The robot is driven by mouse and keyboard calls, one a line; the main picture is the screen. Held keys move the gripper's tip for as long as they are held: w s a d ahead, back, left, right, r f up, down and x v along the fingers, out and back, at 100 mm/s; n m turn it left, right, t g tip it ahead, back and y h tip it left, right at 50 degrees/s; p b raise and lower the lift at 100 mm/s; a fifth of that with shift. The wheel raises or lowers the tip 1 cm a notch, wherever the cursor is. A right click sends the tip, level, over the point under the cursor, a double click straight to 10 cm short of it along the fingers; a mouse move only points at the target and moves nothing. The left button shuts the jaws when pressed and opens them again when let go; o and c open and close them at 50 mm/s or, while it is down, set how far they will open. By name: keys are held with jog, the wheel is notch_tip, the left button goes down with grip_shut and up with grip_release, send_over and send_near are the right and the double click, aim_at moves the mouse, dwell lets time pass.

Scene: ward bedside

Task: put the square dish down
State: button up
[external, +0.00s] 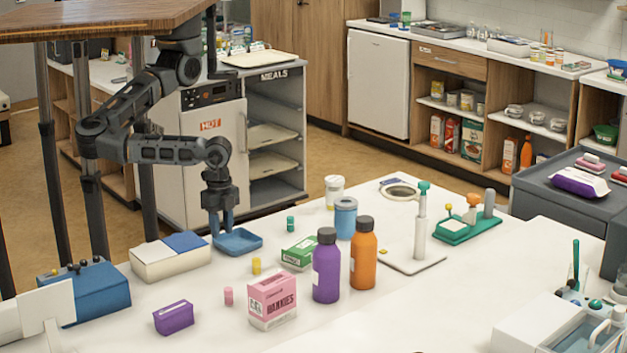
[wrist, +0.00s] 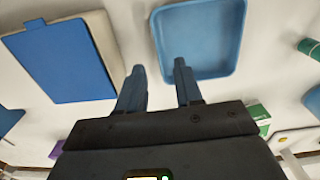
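The square dish (external: 238,242) is blue and shallow, with rounded corners. It looks level and appears to rest on the white table, right of the white-and-blue box. In the wrist view the dish (wrist: 203,38) is at the upper right, empty. My gripper (external: 221,228) points down at the dish's left side. In the wrist view its fingers (wrist: 159,68) are apart, with the near left part of the dish's rim between them. The right finger overlaps the dish and the left finger is outside it. I see no finger pressed on the rim.
The white-and-blue box (external: 170,257) stands close on the left. A green carton (external: 299,254), a teal small bottle (external: 290,224) and a yellow piece (external: 256,266) are nearby on the right. A blue jar (external: 345,218), purple bottle (external: 326,266) and orange bottle (external: 363,254) stand farther right.

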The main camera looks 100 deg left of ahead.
aim_at(222, 239)
jog(key=f, duration=0.4)
jog(key=shift+s+a+f, duration=0.15)
jog(key=shift+s, duration=0.05)
grip_shut()
dwell(0.3)
